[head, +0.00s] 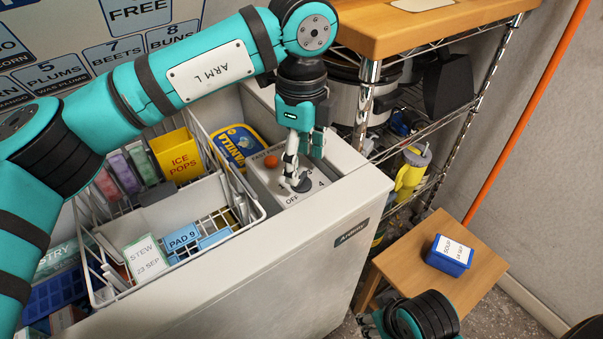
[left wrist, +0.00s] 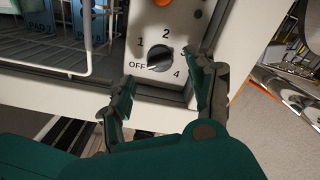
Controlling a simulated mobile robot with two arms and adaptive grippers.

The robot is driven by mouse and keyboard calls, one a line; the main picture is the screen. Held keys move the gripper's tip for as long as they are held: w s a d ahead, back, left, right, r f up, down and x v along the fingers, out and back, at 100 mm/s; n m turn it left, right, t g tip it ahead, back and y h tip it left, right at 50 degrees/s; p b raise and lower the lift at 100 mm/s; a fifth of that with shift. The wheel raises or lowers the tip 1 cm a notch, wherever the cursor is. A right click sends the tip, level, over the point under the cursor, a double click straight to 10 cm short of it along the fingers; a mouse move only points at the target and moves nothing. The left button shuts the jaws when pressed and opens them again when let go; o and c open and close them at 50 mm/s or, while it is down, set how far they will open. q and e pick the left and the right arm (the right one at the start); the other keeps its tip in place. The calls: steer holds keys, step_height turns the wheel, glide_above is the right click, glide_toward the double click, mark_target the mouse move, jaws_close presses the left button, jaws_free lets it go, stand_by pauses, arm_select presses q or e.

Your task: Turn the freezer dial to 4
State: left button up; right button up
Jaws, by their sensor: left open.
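My left gripper (left wrist: 167,74) is open, one finger either side of the dial's near side, with no clear contact. In the head view my left gripper (head: 298,181) reaches down over the control panel (head: 264,176) and hides most of the dial. My right gripper (head: 370,323) is partly visible at the bottom edge, its fingers unclear.
The open freezer (head: 262,255) holds a wire basket (head: 223,160) with a yellow ICE POPS box (head: 181,158). A vanilla tub (head: 237,143) sits close to the panel. A wire shelf (head: 430,115) stands behind. A blue soup box (head: 450,255) rests on a wooden stool (head: 490,258).

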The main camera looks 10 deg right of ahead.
mark_target(302, 177)
arm_select(q)
steer(key=shift+f, duration=1.8)
steer(key=c, duration=1.1)
steer(key=shift+c, duration=0.2)
